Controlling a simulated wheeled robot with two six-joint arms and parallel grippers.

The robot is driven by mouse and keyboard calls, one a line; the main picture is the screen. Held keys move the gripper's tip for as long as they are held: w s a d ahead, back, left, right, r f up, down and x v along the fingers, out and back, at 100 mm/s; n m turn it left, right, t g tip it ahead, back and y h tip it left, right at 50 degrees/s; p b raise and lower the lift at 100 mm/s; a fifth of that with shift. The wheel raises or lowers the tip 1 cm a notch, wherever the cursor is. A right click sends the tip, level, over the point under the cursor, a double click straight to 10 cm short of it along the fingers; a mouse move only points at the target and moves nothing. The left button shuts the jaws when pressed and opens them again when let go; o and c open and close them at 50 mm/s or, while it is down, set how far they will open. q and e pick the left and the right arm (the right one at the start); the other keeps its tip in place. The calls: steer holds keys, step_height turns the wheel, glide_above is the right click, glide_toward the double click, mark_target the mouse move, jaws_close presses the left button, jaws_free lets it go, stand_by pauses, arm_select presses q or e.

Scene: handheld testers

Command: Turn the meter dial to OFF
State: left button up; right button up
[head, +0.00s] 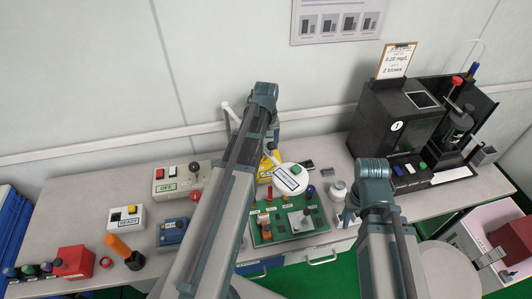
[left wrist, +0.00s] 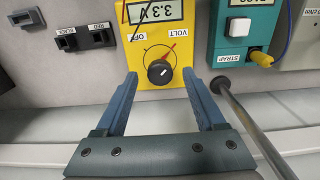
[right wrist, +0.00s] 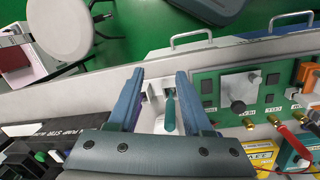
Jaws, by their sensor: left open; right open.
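The yellow meter (left wrist: 151,20) fills the top middle of the left wrist view. Its display reads about 3.3, and its face shows upside down. Its black round dial (left wrist: 160,72) has OFF and VOLT labels near it, and a thin red line runs up and right from the knob. My left gripper (left wrist: 159,76) is open, its fingertips either side of the dial in the picture; no contact shows. In the head view the meter (head: 268,166) is partly hidden behind my left arm. My right gripper (right wrist: 160,74) is open above the table's front edge, with nothing clearly held.
A green board (head: 266,236) with knobs and plugs lies right of my left arm. A teal tester (left wrist: 228,44) stands beside the meter, with a metal rod near it. A black machine (head: 385,125) stands at the right. An OFF box (head: 175,175) sits at the left.

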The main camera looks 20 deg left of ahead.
arm_select(q)
steer(key=shift+f, duration=0.4)
arm_select(e)
steer(key=shift+f, duration=0.4)
arm_select(q)
jaws_close()
